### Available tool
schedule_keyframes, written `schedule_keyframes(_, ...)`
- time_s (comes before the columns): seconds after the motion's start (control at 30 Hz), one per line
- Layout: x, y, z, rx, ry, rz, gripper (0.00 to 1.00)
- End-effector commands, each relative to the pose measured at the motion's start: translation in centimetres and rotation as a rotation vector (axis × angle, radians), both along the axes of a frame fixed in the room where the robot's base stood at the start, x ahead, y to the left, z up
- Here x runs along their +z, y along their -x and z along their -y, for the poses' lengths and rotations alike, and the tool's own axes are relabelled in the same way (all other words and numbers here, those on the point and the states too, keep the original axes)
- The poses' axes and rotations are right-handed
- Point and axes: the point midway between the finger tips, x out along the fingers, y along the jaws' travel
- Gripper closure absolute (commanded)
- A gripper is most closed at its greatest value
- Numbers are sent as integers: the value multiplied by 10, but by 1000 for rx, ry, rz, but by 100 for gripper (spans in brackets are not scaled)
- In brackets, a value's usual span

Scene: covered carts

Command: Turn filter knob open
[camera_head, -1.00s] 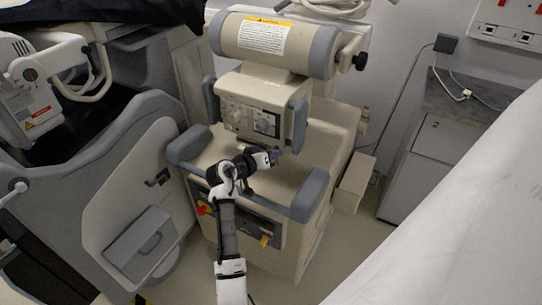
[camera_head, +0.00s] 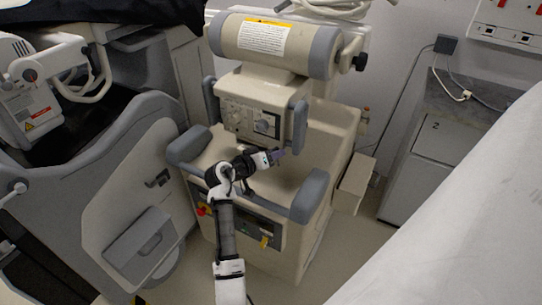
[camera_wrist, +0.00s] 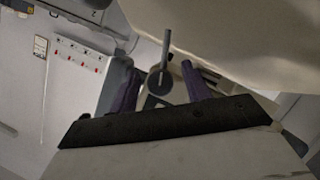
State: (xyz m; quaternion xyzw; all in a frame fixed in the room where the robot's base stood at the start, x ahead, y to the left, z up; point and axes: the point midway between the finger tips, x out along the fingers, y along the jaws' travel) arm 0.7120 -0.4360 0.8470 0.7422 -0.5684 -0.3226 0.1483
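The beige cart (camera_head: 275,175) carries a control panel (camera_head: 240,118) under its cylinder-shaped head. A round grey dial (camera_head: 263,127) is on the right of that panel; I cannot tell for sure that it is the filter knob. My gripper (camera_head: 281,154) is below and to the right of the dial, apart from it in the picture. In the wrist view, the two purple fingers of my gripper (camera_wrist: 160,70) stand apart with nothing visibly held. A grey disc with an upright lever (camera_wrist: 160,82) shows between them, beyond the fingers; contact cannot be seen.
The cart's grey corner bumper (camera_head: 310,195) is right of my gripper. A grey handle (camera_head: 299,126) borders the panel. Another grey machine (camera_head: 140,190) stands close on the left. A low cabinet (camera_head: 430,150) and a white covered shape (camera_head: 460,220) are on the right.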

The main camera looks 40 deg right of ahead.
Motion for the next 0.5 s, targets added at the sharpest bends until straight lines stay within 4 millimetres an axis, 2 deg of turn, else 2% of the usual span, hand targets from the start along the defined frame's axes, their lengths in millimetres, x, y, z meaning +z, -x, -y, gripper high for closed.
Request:
schedule_keyframes(0.27, 1, 0, -5, 1, 0, 1, 52)
schedule_keyframes(0.37, 4, 1, -17, 4, 2, 2, 52)
schedule_keyframes(0.5, 12, 5, -45, 4, 2, 3, 52)
